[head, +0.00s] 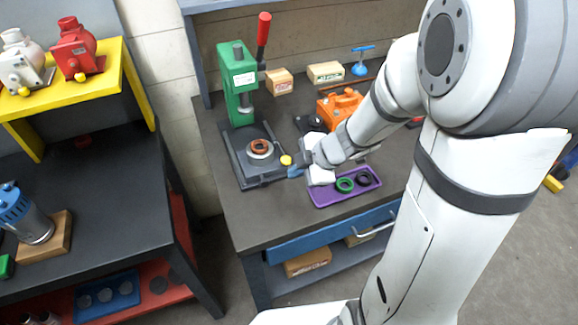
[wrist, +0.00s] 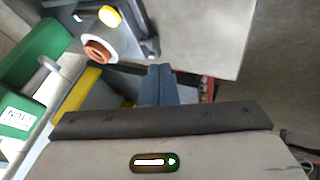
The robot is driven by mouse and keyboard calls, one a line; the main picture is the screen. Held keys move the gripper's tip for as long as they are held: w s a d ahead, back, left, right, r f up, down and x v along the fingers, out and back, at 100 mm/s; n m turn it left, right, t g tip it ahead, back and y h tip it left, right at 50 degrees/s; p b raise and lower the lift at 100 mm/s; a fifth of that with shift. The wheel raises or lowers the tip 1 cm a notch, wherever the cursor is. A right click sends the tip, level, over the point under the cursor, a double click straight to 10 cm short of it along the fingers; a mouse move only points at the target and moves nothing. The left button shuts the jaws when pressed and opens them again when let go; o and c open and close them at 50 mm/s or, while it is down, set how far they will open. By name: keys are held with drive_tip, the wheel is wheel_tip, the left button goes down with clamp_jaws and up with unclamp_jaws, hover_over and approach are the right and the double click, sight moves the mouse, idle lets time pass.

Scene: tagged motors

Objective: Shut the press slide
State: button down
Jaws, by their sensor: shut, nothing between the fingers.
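The green press (head: 237,85) with its red-handled lever (head: 263,30) stands on a dark base plate on the workbench. Its slide carries a silver seat with a copper-coloured ring (head: 260,146), which sits in front of the green column, out from under the ram. A yellow knob (head: 286,160) is on the slide's front right corner. In the wrist view the ring (wrist: 97,51), the yellow knob (wrist: 109,17) and the green press (wrist: 30,85) show at upper left. My gripper (head: 294,172) is shut and empty, close beside the knob; its blue fingertips (wrist: 161,72) look apart from it.
A purple tray (head: 330,197) with a green and a black ring lies right of my gripper. An orange case (head: 340,105), small boxes (head: 325,72) and a blue-handled tool (head: 361,62) stand behind. A black table (head: 95,200) with motors is at left, across a gap.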

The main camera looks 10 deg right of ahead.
drive_tip(key=b, duration=0.3)
approach(265, 176)
drive_tip(key=s+f, duration=0.1)
drive_tip(key=f, duration=0.1)
drive_tip(key=s+a+f, duration=0.1)
drive_tip(key=f, duration=0.1)
drive_tip(key=shift+s+a, duration=0.1)
drive_tip(key=shift+s, duration=0.15)
drive_tip(key=w, duration=0.1)
drive_tip(key=w+a, duration=0.1)
drive_tip(key=w, duration=0.1)
drive_tip(key=shift+w+r, duration=0.1)
drive_tip(key=shift+w+a+p, duration=0.15)
drive_tip(key=shift+w+p, duration=0.15)
drive_tip(key=shift+w, duration=0.15)
